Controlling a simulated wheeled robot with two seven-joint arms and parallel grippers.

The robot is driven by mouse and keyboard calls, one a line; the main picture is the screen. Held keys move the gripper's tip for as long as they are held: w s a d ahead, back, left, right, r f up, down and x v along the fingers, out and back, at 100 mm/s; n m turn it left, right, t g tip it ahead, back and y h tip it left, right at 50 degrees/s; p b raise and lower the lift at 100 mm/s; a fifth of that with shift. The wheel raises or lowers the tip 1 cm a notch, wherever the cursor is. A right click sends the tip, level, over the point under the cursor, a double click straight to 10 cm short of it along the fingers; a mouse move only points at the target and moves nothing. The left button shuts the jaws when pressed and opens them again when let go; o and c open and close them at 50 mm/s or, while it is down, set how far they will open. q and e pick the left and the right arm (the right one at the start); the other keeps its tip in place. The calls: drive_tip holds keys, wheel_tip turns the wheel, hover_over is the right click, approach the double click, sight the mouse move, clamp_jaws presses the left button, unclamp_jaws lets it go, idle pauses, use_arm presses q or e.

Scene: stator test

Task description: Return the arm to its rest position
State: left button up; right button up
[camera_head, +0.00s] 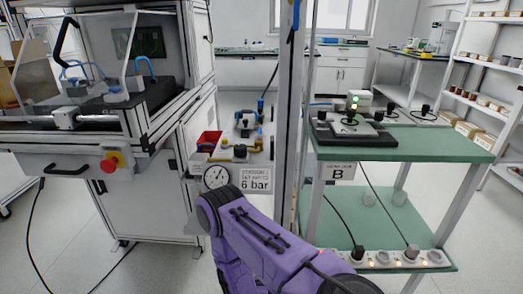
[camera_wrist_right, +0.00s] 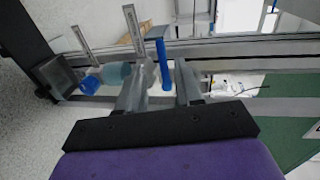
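My right arm (camera_head: 262,245), purple with dark joints, reaches from the lower right toward the pneumatic unit in the head view. Its gripper is hidden there behind the arm. In the right wrist view my right gripper (camera_wrist_right: 160,88) has its two grey fingers apart. A blue handle (camera_wrist_right: 164,62) shows in the gap between them, and I cannot tell how far beyond the fingertips it is. My left gripper is in neither view.
A pressure gauge (camera_head: 216,177) and a "6 bar" sign (camera_head: 256,183) are just beyond my arm. A grey post (camera_head: 289,120) stands close on its right. A green-topped bench (camera_head: 440,140) is at right, a machine cabinet (camera_head: 140,190) at left. Floor (camera_head: 60,240) shows at lower left.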

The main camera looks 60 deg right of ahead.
drive_tip(key=shift+v, duration=1.3)
